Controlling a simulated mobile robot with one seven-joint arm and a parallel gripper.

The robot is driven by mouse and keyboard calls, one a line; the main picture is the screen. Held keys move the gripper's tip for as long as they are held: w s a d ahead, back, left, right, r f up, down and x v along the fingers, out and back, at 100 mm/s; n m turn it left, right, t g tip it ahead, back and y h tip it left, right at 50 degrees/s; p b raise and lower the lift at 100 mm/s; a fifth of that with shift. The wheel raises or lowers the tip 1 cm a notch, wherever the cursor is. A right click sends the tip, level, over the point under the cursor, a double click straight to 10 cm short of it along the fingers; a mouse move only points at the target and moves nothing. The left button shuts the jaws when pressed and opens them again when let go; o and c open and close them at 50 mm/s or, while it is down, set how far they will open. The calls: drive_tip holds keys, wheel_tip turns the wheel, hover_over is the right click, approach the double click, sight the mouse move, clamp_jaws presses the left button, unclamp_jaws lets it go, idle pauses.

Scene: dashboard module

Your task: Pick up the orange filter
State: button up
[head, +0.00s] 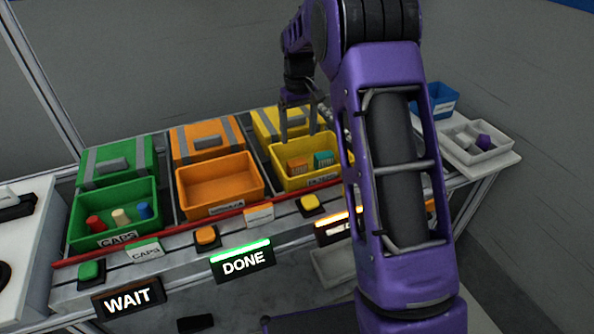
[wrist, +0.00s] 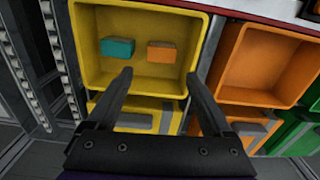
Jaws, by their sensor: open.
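The orange filter (head: 297,166) is a small block in the yellow bin (head: 284,185), beside a teal filter (head: 323,159). In the wrist view, the orange filter (wrist: 161,51) lies on the bin floor to the right of the teal filter (wrist: 118,48). My gripper (head: 297,138) is open and empty above the rear part of the yellow bin. In the wrist view its two fingers (wrist: 158,75) point toward the filters, with the orange filter beyond the fingertips. Nothing is between the fingers.
An empty orange bin (head: 183,190) and a green bin (head: 84,236) with several caps stand left of the yellow bin. Closed lidded boxes stand behind them. A blue bin (head: 443,98) and a grey divided tray (head: 461,154) stand at the right. Bin walls surround the filters.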

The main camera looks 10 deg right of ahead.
sight(297, 162)
wheel_tip(297, 162, down, 11)
drive_tip(key=shift+a+f+b, duration=0.1)
drive_tip(key=shift+a+b, duration=0.05)
drive_tip(key=shift+b, duration=0.75)
drive_tip(key=c, duration=1.1)
